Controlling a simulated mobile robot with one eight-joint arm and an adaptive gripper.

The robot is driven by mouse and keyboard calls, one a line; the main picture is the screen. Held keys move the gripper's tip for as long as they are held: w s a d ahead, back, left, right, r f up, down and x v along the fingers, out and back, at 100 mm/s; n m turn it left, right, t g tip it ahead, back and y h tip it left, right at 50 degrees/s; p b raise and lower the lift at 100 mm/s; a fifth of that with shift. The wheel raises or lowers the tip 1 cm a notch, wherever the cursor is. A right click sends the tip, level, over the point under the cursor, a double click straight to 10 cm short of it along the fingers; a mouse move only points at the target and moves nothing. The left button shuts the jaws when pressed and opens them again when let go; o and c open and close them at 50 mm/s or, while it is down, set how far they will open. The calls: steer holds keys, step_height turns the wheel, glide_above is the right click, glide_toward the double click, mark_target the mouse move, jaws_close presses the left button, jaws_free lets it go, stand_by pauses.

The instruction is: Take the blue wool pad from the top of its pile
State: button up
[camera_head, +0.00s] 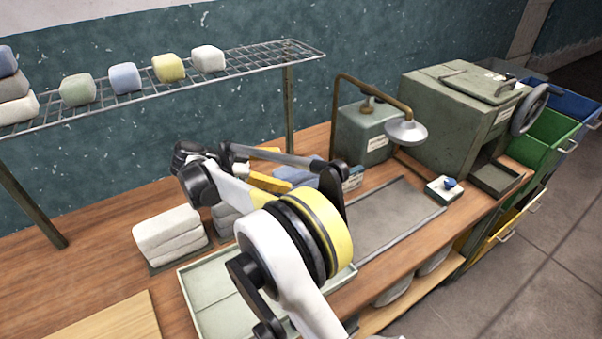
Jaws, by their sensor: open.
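A blue-grey pad (7,60) tops a pile on the wire shelf at the left edge, above a grey pad (12,86) and a whitish pad (18,108); the frame cuts this pile off. Another blue pad (125,78) sits singly on the shelf. More blue (304,178) shows on the bench, mostly hidden behind my arm. My gripper (288,173) seems to be behind my forearm, over the bench, with two orange-yellow fingers apart and nothing visible between them. It is well right of the shelf pile and close to the bench blue in the picture; contact is hidden.
The wire shelf (262,62) also holds green (78,89), yellow (168,67) and white (208,57) pads. A whitish pile (168,233) and a partly hidden grey pile (224,222) stand on the bench. A pale green tray (206,305) lies in front; a grey-green machine (455,115) stands right.

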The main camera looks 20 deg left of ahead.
mark_target(293, 169)
steer(key=b+x, duration=0.2)
steer(key=x, duration=0.4)
steer(key=shift+w+d+b, duration=0.25)
steer(key=shift+w+b, duration=0.05)
steer(key=shift+w, duration=0.15)
steer(key=shift+r, duration=0.1)
steer(key=shift+c, duration=0.3)
steer(key=c, duration=1.3)
